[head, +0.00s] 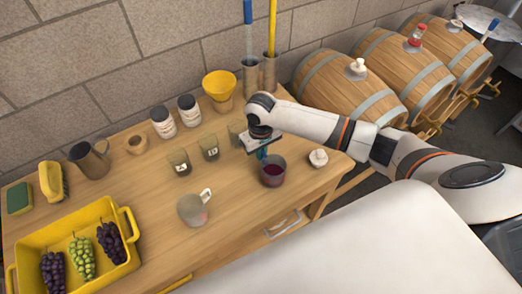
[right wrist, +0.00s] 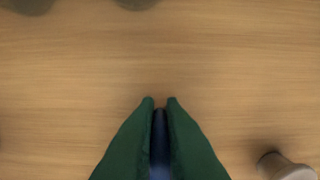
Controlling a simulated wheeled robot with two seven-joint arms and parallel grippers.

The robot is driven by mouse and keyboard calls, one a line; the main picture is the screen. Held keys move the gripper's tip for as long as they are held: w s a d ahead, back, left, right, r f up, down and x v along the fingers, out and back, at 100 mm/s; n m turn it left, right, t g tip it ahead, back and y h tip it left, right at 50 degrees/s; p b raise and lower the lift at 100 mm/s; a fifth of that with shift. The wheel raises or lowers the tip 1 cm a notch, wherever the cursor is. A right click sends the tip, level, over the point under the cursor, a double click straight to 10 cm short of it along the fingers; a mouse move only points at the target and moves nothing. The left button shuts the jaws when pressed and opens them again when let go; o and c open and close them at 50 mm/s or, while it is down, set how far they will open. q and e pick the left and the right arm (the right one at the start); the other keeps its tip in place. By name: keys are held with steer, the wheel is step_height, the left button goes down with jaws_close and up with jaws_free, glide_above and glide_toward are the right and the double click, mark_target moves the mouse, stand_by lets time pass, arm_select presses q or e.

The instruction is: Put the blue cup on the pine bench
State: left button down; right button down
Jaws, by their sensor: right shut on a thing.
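The blue cup (head: 272,174) looks grey-blue outside, with dark red contents, and is upright near the right end of the pine bench (head: 150,215). My right gripper (head: 263,151) is at the cup's far side, fingers pointing down. In the right wrist view its green fingers (right wrist: 160,105) are shut on a narrow dark blue part (right wrist: 160,150), which seems to belong to the cup; the cup's body is out of that view. I cannot tell whether the cup touches the bench top. My left gripper is not in view.
A pale mug (head: 192,210) stands left of the cup, a white stopper (head: 318,158) to its right. Dark glasses (head: 179,162) stand behind. A yellow crate (head: 40,240) with grapes is at left. Barrels (head: 325,82) lie beyond. Bare wood shows between the mug and the crate.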

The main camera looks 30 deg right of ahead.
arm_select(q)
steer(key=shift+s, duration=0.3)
arm_select(e)
steer(key=shift+f, duration=0.1)
steer(key=c, duration=1.5)
jaws_free()
steer(key=shift+c, duration=0.2)
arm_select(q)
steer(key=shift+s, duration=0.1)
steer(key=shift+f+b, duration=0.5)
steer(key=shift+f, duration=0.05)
arm_select(e)
step_height(320, 180, up, 12)
steer(key=shift+r, duration=0.2)
